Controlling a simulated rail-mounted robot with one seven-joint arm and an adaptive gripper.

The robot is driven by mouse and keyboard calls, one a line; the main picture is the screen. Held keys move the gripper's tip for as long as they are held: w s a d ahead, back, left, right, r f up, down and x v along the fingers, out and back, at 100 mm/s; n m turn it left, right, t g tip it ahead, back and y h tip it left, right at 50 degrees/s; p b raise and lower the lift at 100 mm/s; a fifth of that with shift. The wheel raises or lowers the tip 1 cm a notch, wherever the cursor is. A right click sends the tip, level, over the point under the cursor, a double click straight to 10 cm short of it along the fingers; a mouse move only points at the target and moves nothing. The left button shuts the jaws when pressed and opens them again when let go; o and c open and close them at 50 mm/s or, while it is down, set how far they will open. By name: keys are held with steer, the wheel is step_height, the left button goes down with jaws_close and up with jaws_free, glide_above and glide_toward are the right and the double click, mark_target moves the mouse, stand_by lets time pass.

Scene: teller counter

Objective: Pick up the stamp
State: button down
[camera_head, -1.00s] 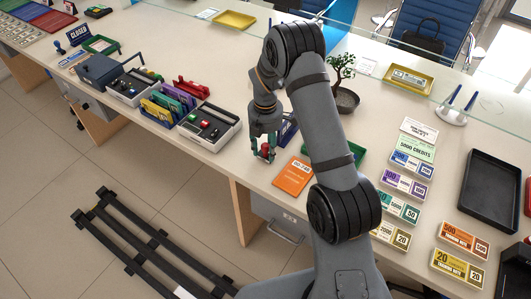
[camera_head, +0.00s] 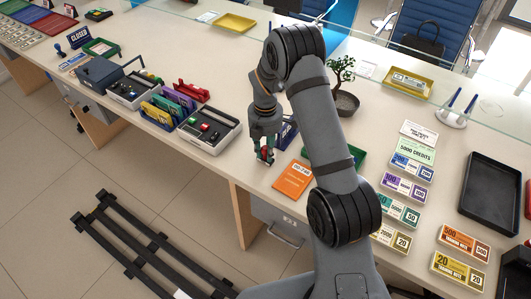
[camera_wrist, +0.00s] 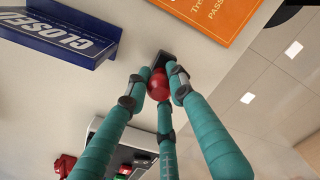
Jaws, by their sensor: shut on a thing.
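The stamp (camera_wrist: 158,85) has a round red handle and a dark base. In the wrist view it sits between the teal fingers of my gripper (camera_wrist: 157,88), which are shut around the red handle. In the head view my gripper (camera_head: 264,156) is low over the front part of the counter, left of the orange passbook, with a little red (camera_head: 265,155) showing between the fingers. The dark base points away from the wrist. I cannot tell whether it touches the counter.
The orange passbook (camera_head: 293,180) lies just right of my gripper. A blue CLOSED sign (camera_wrist: 65,38) stands close by. A tray of small stamps (camera_head: 208,126) is to the left. A potted bonsai (camera_head: 344,100) is behind my arm. Banknote stacks (camera_head: 404,190) lie to the right.

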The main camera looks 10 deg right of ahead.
steer(key=r, duration=0.4)
steer(key=shift+d+r+b, duration=0.15)
steer(key=shift+d+b, duration=0.2)
steer(key=shift+b, duration=0.05)
steer(key=s+d+r+b, duration=0.1)
steer(key=s+d+r, duration=0.3)
steer(key=d, duration=0.6)
step_height(320, 180, up, 3)
steer(key=shift+d+f, duration=0.15)
steer(key=shift+f, duration=0.05)
steer(key=c, duration=2)
jaws_free()
steer(key=shift+c, duration=0.2)
steer(key=c, duration=0.5)
steer(key=o, duration=0.4)
steer(key=shift+c, duration=1.2)
steer(key=shift+c, duration=0.3)
